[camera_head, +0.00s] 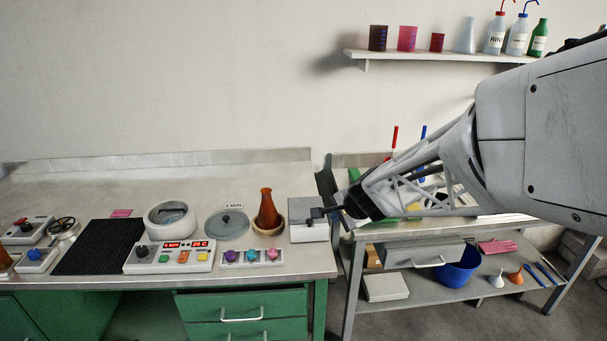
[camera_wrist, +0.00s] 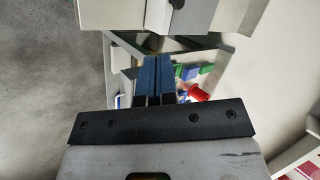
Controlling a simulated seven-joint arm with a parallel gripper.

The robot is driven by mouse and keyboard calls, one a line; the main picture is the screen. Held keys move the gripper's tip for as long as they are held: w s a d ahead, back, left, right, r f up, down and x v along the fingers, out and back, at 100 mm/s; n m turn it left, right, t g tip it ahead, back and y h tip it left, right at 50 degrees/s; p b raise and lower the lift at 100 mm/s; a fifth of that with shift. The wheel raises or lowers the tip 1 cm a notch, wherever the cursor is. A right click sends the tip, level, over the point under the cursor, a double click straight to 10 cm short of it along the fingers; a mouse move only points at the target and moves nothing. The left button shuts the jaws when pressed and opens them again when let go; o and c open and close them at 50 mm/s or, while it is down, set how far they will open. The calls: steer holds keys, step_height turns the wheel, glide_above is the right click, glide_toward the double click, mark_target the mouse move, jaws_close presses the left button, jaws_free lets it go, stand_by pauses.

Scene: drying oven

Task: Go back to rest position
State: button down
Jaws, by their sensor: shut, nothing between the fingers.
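My gripper (camera_head: 318,212) reaches in from the right in the head view. Its fingers point left, in front of or over a white box (camera_head: 308,232) at the right end of the bench; I cannot tell whether they touch. In the wrist view the two blue-grey fingers (camera_wrist: 155,68) lie side by side, shut and empty. The round white oven (camera_head: 171,219) stands on the bench left of the gripper, well apart from it. Its control panel (camera_head: 170,257), with a red display, sits in front.
A brown flask (camera_head: 267,208) stands in a ring, with a round lid (camera_head: 229,222) and a coloured-knob panel (camera_head: 251,257) nearby. A second table (camera_head: 375,232) stands under my arm. A wall shelf (camera_head: 420,55) with beakers and bottles is above. The air above the bench is clear.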

steer(key=shift+r, duration=0.1)
steer(key=s+a+r+n+g, duration=0.1)
steer(key=s+r+n, duration=0.25)
steer(key=s, duration=0.35)
steer(key=s+r+n+g, duration=0.1)
steer(key=s+r+n, duration=0.2)
steer(key=s+r, duration=0.35)
steer(key=s+d+n+g+h, duration=0.2)
steer(key=s+n, duration=0.4)
steer(key=s, duration=1.2)
steer(key=shift+d+r+g+h, duration=0.2)
steer(key=shift+d+g+h, duration=0.1)
steer(key=shift+d+h, duration=0.65)
